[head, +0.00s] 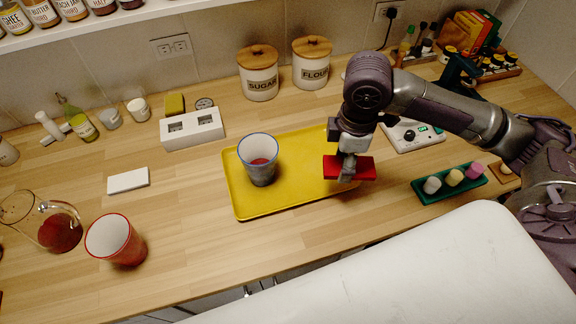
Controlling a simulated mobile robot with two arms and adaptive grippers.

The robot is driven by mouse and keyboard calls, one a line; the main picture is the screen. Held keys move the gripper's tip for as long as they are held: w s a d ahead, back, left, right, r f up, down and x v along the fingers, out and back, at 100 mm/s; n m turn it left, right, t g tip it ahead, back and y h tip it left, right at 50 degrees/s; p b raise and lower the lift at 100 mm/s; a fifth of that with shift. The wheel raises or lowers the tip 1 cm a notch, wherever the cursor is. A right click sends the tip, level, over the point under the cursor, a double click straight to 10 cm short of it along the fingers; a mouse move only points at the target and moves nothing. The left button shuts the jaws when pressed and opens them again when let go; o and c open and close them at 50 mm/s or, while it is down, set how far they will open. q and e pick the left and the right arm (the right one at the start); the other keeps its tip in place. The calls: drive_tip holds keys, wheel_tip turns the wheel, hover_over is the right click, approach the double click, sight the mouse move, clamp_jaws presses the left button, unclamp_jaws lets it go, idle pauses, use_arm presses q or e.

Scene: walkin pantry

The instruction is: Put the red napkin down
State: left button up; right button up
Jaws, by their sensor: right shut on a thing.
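The red napkin (364,168) is a flat, folded red rectangle at the right end of the yellow tray (237,198). My right gripper (348,172) points down and is shut on the napkin near its middle. The napkin looks level; I cannot tell whether it touches the tray or hangs a little above it. A grey cup with a blue rim (261,168) and a dark red drink stands on the tray's left part. My left gripper is not in view.
A white scale (414,137) and a green tray (425,196) with small jars are to the right. A red-rimmed cup (113,240) and a glass jug (55,226) stand at the left. Sugar (259,82) and flour (311,70) canisters stand behind. The tray's middle is clear.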

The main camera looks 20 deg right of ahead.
drive_tip(key=d+n, duration=0.2)
drive_tip(key=n, duration=0.1)
drive_tip(key=shift+s, duration=0.1)
drive_tip(key=shift+w+f+n, duration=0.1)
drive_tip(key=shift+w+n, duration=0.1)
drive_tip(key=shift+n, duration=0.2)
drive_tip(key=p, duration=0.3)
hover_over(309, 164)
wheel_tip(309, 164, down, 7)
drive_tip(key=shift+a+r, duration=0.1)
wheel_tip(309, 164, down, 3)
drive_tip(key=shift+p, duration=0.55)
drive_tip(key=shift+f, duration=0.55)
drive_tip(key=o, duration=0.8)
drive_tip(key=shift+f, duration=0.1)
drive_tip(key=shift+c, duration=0.2)
